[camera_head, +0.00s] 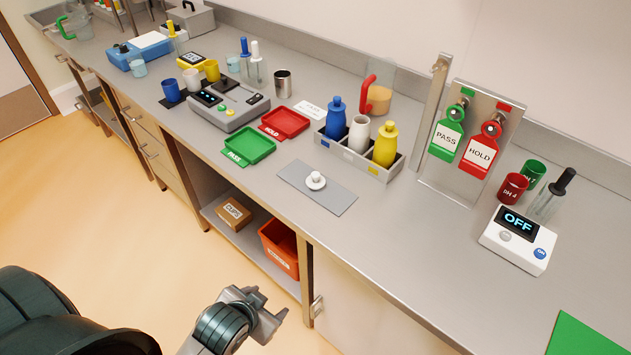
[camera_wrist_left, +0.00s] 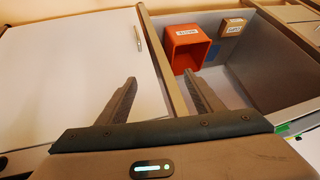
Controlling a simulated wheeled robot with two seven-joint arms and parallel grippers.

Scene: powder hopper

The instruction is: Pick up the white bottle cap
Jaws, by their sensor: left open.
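The white bottle cap (camera_head: 316,180) sits on a grey mat (camera_head: 335,197) near the front of the bench, with a small knob on top. A white bottle (camera_head: 359,134) stands behind it in a grey rack, between a blue bottle and a yellow bottle. My left gripper (camera_head: 262,308) is open and empty, in front of the bench and below its top, well apart from the cap. In the left wrist view its two fingers (camera_wrist_left: 158,98) are spread, facing the cabinet front and open shelf; the cap is not in that view. My right gripper is not in view.
The grey rack (camera_head: 398,169) stands behind the mat. A green tray (camera_head: 249,146) and red tray (camera_head: 285,123) lie to its left. A white meter (camera_head: 518,240) stands to the right. An orange bin (camera_head: 280,248) is on the shelf below. Bench top right of the mat is clear.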

